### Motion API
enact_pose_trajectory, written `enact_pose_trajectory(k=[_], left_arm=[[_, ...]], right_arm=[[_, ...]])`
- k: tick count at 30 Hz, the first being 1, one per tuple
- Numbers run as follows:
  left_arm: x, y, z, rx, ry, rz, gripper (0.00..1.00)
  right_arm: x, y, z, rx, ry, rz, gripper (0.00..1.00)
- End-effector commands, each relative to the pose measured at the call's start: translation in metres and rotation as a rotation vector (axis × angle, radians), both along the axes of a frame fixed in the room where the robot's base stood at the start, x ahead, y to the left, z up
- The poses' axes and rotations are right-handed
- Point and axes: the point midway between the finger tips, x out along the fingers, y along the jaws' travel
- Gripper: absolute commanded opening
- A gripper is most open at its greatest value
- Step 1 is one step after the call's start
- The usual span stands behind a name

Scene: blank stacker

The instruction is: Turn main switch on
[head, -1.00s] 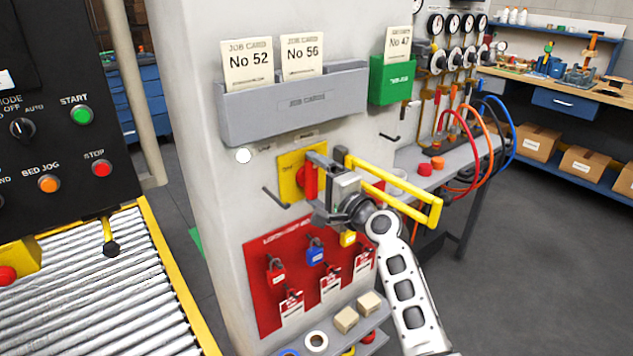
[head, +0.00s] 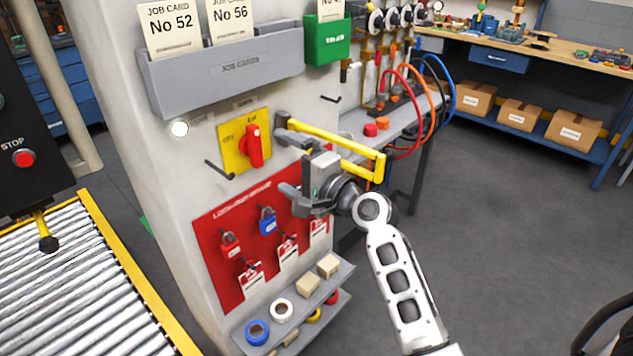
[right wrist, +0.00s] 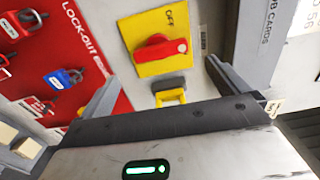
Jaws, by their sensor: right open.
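The main switch is a red rotary handle (head: 254,146) on a yellow plate (head: 232,156) fixed to the light cabinet front. The handle stands upright in the head view, with faint lettering at the plate's left and top. In the right wrist view the handle (right wrist: 160,49) lies crosswise, and the plate reads OFF at its upper edge. My right gripper (head: 292,167) is open and empty, to the right of and slightly below the plate, apart from the handle. Its fingers spread to either side below the plate in the right wrist view (right wrist: 163,92). My left gripper is not in view.
A yellow bar bracket (head: 345,147) juts out right of the switch, close to my right gripper. A red lock-out board (head: 215,215) with padlocks hangs below. A grey job-card holder (head: 225,75) is above. A small shelf (head: 262,338) is underneath. Open floor lies right.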

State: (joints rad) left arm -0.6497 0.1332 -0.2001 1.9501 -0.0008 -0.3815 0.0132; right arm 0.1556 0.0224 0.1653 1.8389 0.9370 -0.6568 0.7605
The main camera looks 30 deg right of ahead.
Motion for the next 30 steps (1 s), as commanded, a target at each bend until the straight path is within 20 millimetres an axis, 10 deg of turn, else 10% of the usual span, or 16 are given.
enact_pose_trajectory(k=[12, 30], left_arm=[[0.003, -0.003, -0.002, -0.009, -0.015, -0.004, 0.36], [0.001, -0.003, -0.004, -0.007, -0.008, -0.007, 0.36]], right_arm=[[-0.069, -0.025, -0.002, 0.001, 0.001, 0.000, 1.00], [-0.073, -0.027, 0.000, 0.002, 0.001, 0.000, 1.00]])
